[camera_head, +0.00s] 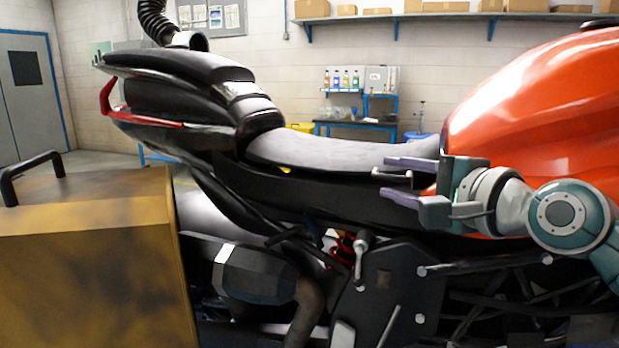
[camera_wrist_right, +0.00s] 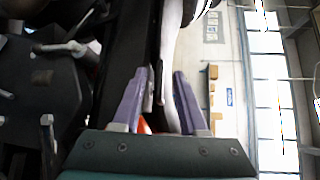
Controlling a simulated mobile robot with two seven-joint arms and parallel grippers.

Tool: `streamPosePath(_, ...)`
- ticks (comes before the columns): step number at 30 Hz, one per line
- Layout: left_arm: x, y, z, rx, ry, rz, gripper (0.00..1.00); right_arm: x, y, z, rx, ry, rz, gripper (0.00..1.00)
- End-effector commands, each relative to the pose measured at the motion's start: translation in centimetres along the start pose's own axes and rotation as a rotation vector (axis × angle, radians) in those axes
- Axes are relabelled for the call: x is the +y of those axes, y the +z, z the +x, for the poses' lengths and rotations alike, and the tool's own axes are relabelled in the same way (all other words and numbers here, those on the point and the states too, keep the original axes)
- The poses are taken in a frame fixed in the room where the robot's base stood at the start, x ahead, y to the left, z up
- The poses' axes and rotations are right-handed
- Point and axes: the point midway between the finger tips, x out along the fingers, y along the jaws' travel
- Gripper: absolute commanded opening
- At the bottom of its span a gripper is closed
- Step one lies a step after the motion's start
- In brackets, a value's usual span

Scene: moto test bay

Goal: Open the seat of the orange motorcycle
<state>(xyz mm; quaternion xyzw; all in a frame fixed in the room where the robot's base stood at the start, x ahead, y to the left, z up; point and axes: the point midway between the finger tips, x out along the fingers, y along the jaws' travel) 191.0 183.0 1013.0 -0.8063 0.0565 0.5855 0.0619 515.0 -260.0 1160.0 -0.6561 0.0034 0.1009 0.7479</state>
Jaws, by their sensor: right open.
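The orange motorcycle fills the middle and right of the head view, with its glossy orange tank (camera_head: 550,105). Its grey front seat (camera_head: 330,153) lies down between the tank and the raised black rear seat and tail (camera_head: 190,75). My right gripper (camera_head: 392,181) is open at the seat's front end, by the tank. Its two purple-grey fingers point left, one above the other. A small metal lever-like piece (camera_head: 392,175) shows between them; I cannot tell if they touch it. The fingers (camera_wrist_right: 162,75) also show apart in the right wrist view. My left gripper is not in view.
A yellow-brown box (camera_head: 85,260) with a black handle (camera_head: 32,172) stands at the front left, close to the motorcycle. Dark frame parts and a footpeg (camera_head: 360,255) lie below the seat. A black ribbed hose (camera_head: 155,20) hangs above the tail. A wall shelf (camera_head: 430,17) holds boxes.

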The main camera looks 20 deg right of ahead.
Motion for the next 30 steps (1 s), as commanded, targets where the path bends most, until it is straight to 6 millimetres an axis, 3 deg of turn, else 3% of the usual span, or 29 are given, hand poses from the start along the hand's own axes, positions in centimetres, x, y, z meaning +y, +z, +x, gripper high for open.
streamPosePath(6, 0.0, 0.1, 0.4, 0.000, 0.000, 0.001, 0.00, 0.0, 0.0, 1.6, 0.000, -0.001, -0.001, 0.42)
streamPosePath(14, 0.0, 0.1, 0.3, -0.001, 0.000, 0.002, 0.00, 0.0, 0.0, 1.8, 0.000, 0.000, -0.001, 0.42)
streamPosePath(26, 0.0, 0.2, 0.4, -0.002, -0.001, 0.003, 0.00, 0.1, 0.0, 1.7, 0.000, 0.002, -0.001, 0.00)
streamPosePath(30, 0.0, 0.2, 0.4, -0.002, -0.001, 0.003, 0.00, 0.2, 0.0, 1.7, 0.000, 0.004, -0.001, 0.00)
